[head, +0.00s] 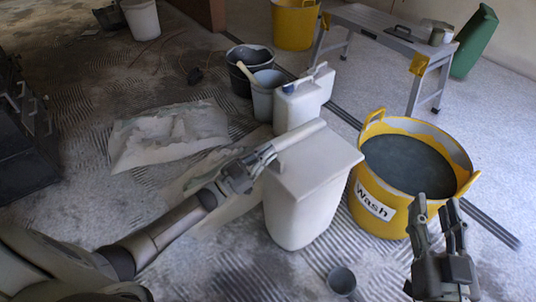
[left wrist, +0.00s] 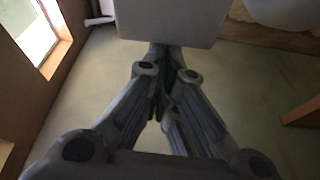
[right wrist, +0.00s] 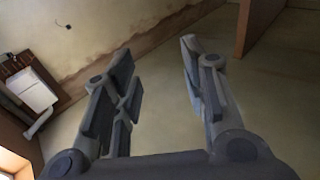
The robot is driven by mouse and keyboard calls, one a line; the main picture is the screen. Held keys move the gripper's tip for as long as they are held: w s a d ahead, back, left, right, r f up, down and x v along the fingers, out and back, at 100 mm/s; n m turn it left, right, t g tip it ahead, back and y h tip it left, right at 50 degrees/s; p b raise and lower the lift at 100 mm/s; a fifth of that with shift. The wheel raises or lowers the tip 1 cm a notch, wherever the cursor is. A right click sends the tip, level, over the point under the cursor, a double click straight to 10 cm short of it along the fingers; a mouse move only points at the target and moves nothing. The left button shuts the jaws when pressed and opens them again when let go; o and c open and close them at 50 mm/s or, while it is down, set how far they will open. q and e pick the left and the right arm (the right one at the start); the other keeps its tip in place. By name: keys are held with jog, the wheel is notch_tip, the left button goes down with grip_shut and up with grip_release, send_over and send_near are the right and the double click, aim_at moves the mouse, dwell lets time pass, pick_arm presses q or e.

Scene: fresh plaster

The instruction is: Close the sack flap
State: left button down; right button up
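A pale, crumpled sack (head: 150,143) lies on the floor left of centre in the head view. I cannot clearly tell its flap from its folds. A second flat, pale piece (head: 212,205) lies nearer, partly hidden under my left arm. My left gripper (head: 268,158) is at the left edge of a white lidded bin, right of the sack. In the left wrist view (left wrist: 168,90) its fingers meet, with nothing visible between them. I cannot tell whether they touch the bin. My right gripper (head: 438,207) is open and empty, fingers up, in front of the yellow bucket.
The white lidded bin (head: 303,205) stands at centre. The yellow "Wash" bucket (head: 375,208) of dark liquid is right of it. White jugs (head: 303,98) and dark buckets (head: 245,60) stand behind. A small cup (head: 341,281) is in front. A bench (head: 385,28) stands at back right.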

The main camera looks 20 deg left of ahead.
pick_arm(q)
jog(key=shift+f, duration=0.1)
dwell(0.5)
notch_tip(320, 180, up, 4)
jog(key=p, duration=0.4)
jog(key=v, duration=1)
jog(key=shift+d, duration=0.15)
pick_arm(e)
jog(key=s+d+f+g+h, duration=0.1)
jog(key=s+d+f+g, duration=0.1)
jog(key=s+f+g, duration=0.3)
jog(key=s+d+f+g+h, duration=0.2)
jog(key=s+f+g, duration=0.2)
jog(key=f, duration=0.6)
jog(key=shift+s+f+m+g, duration=0.3)
jog(key=shift+s+f+g, duration=0.1)
jog(key=shift+g, duration=0.4)
